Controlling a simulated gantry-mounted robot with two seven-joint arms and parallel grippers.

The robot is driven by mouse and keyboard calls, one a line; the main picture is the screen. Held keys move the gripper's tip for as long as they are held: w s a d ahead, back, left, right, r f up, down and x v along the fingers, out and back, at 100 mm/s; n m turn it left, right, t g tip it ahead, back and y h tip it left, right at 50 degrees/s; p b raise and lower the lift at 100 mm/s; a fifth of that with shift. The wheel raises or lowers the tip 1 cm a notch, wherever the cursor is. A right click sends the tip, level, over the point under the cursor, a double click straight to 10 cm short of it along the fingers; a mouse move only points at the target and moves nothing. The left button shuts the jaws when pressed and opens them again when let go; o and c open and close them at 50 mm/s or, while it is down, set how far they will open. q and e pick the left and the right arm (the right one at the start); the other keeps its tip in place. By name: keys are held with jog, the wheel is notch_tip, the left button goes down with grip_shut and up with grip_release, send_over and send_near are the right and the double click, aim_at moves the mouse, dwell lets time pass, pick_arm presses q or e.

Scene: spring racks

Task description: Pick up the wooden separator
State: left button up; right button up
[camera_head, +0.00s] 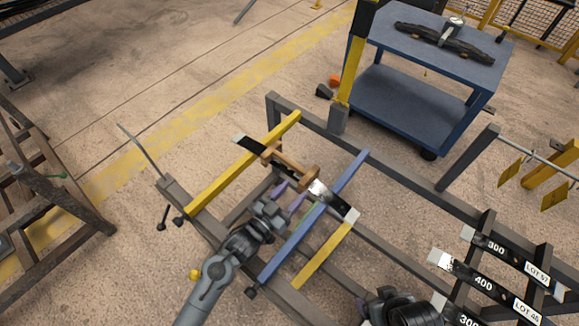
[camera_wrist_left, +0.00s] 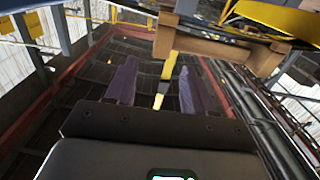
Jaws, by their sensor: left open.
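The wooden separator (camera_head: 293,166) is a light brown bar with blocky ends. It lies along a black leaf spring (camera_head: 250,145) with pale ends, which spans the yellow and blue bars of the rack. The separator also shows at the top of the left wrist view (camera_wrist_left: 222,45), beyond the fingers and right of centre. My left gripper (camera_head: 289,195), with purple fingers, is just on the near side of the separator, apart from it. In the left wrist view its two fingers (camera_wrist_left: 157,88) stand apart with nothing gripped between them.
The grey rack frame (camera_head: 400,182) carries a yellow bar (camera_head: 235,176), a blue bar (camera_head: 285,245) and a shorter yellow bar (camera_head: 325,252). Labelled leaf springs (camera_head: 485,284) lie at lower right. A blue cart (camera_head: 412,103) stands behind. The floor at upper left is clear.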

aim_at(300, 184)
pick_arm(q)
jog(key=w+d+b, duration=0.2)
jog(key=shift+w+f+b, duration=0.15)
jog(key=shift+f+b, duration=0.15)
jog(key=shift+f, duration=0.1)
jog(key=shift+w+d+r+b, duration=0.15)
jog(key=shift+w+d+b, duration=0.2)
jog(key=shift+w+d, duration=0.2)
jog(key=shift+a, duration=0.1)
jog(key=shift+c, duration=0.4)
grip_shut()
